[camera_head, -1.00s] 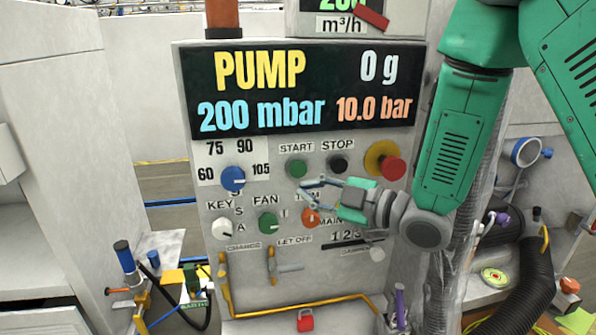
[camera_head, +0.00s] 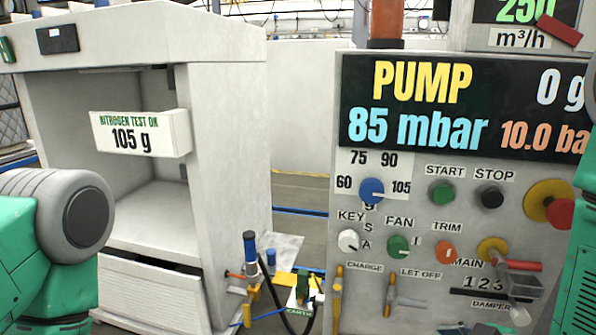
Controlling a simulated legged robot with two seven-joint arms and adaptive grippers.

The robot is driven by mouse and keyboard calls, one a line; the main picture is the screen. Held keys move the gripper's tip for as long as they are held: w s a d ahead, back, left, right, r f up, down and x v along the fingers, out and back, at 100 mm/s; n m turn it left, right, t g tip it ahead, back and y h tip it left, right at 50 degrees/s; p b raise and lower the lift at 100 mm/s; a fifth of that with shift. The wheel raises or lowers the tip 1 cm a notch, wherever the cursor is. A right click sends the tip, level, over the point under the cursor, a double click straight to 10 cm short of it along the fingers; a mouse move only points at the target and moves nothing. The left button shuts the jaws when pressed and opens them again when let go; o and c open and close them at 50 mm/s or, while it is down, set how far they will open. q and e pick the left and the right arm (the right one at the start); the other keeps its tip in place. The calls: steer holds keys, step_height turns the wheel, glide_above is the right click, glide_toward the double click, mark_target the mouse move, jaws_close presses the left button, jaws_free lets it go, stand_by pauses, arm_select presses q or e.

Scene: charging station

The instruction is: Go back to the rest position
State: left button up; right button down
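The pump panel (camera_head: 420,240) fills the right side of the view, and no gripper touches its visible face. Its display (camera_head: 440,105) reads PUMP, 85 mbar, 0 g and 10.0 bar, cut off at the right. A green and grey link of my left arm shows at the left edge. Part of my green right arm shows at the right edge. Both grippers are out of view, so their fingers cannot be seen.
A white cabinet (camera_head: 225,170) with an open bay stands at left, with a sign (camera_head: 140,132) reading 105 g. A blue-topped valve (camera_head: 250,250) and a black hose stand between cabinet and panel. A red main handle (camera_head: 520,265) juts from the panel.

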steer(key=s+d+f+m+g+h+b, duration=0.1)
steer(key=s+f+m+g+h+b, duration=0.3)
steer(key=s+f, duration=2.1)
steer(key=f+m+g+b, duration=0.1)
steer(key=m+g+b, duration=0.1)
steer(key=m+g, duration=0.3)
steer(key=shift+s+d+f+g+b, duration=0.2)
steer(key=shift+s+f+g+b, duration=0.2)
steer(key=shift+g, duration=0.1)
